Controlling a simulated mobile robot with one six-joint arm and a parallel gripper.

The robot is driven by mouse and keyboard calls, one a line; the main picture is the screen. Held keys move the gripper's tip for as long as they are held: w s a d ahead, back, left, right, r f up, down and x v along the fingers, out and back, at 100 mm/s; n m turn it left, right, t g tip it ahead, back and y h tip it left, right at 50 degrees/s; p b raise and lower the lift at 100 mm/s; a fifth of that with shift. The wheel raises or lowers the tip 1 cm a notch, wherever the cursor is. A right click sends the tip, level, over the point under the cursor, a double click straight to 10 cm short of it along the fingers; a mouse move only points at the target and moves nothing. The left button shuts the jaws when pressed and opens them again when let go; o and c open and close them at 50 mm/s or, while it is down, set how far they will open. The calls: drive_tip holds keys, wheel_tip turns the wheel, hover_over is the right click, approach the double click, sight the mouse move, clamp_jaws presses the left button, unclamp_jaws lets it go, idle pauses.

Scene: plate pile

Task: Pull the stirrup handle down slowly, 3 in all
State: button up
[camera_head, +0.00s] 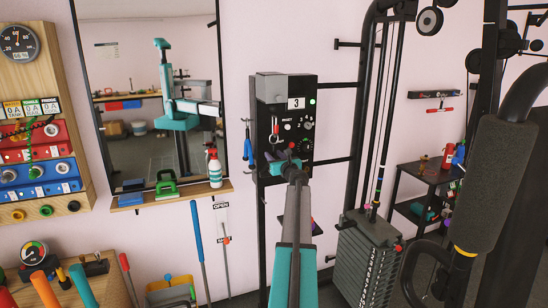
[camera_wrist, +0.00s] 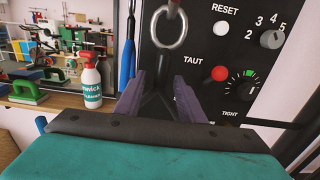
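My gripper (camera_wrist: 165,82) faces the panel, well left of the foam grip. A metal ring (camera_wrist: 170,28) hangs just above the fingers; no contact shows.
A weight stack (camera_head: 368,262) with cables stands between the panel and the foam grip. A shelf with a spray bottle (camera_head: 214,168) is left of the panel, below a mirror (camera_head: 130,90). A dark side table (camera_head: 432,172) stands at the back right.

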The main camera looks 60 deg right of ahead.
drive_tip(key=b+v, duration=0.3)
drive_tip(key=v, duration=1)
drive_tip(key=shift+a, duration=0.15)
idle(0.6)
